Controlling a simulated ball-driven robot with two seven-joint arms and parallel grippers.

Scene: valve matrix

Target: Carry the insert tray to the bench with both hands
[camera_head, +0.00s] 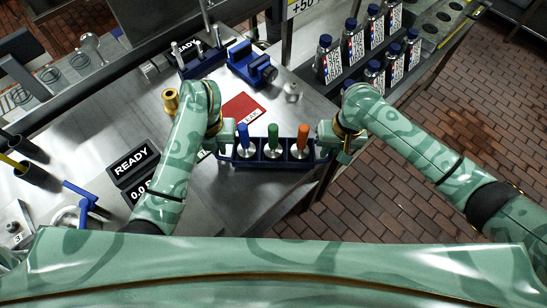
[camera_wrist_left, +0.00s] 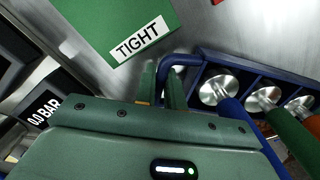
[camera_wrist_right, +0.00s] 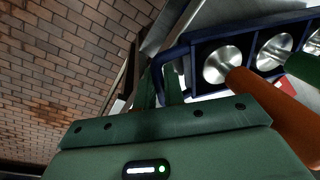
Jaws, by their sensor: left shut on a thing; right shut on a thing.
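The insert tray (camera_head: 260,163) is a dark blue holder in the middle of the head view. It holds inserts with blue (camera_head: 243,137), green (camera_head: 273,135) and orange (camera_head: 303,136) handles, each on a round metal base. My left gripper (camera_head: 224,142) is shut on the tray's left end handle, which also shows in the left wrist view (camera_wrist_left: 178,62). My right gripper (camera_head: 327,138) is shut on the right end handle, also seen in the right wrist view (camera_wrist_right: 165,62). The tray looks level. It overlaps the front edge of the metal bench (camera_head: 120,80); its height above the bench cannot be told.
A red card (camera_head: 241,108) lies behind the tray, with a blue vise-like device (camera_head: 251,66) further back. A READY display (camera_head: 134,163) stands at left. Several labelled bottles (camera_head: 328,60) stand on a rack at right. A green TIGHT card (camera_wrist_left: 110,22) lies near my left gripper.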

